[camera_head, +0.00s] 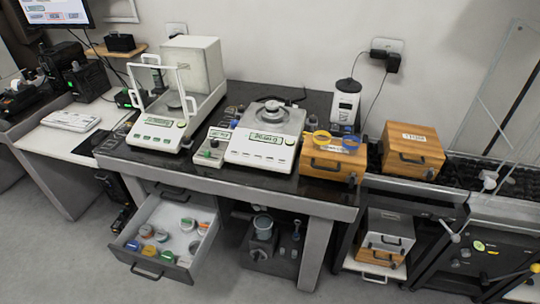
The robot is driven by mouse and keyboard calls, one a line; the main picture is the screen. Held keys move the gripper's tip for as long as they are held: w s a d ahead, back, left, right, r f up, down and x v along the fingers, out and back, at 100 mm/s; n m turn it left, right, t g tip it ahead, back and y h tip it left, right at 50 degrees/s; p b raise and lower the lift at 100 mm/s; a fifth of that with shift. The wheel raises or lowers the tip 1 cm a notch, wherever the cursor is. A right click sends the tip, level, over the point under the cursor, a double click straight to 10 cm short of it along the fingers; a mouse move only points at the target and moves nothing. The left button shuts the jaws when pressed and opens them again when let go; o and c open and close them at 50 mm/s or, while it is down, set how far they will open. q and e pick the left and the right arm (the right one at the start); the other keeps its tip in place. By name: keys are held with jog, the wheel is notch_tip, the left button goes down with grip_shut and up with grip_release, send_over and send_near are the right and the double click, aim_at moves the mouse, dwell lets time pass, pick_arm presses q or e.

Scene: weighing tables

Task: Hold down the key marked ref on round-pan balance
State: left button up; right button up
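The round-pan balance (262,150) stands on the dark top of the weighing table, near the middle of the view. It is white, with a round metal pan (272,112) on top and a lit greenish display (267,138) on its sloping front. Small keys lie around the display; their markings are too small to read, so I cannot tell which one is ref. Neither of my grippers is in view, and nothing is touching the balance's front panel.
A balance with a glass draft shield (160,120) stands to the left. A small white device (211,148) sits close beside the round-pan balance. A wooden box (330,160) with blue and yellow rings stands to the right. An open drawer (165,245) juts out below the table.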

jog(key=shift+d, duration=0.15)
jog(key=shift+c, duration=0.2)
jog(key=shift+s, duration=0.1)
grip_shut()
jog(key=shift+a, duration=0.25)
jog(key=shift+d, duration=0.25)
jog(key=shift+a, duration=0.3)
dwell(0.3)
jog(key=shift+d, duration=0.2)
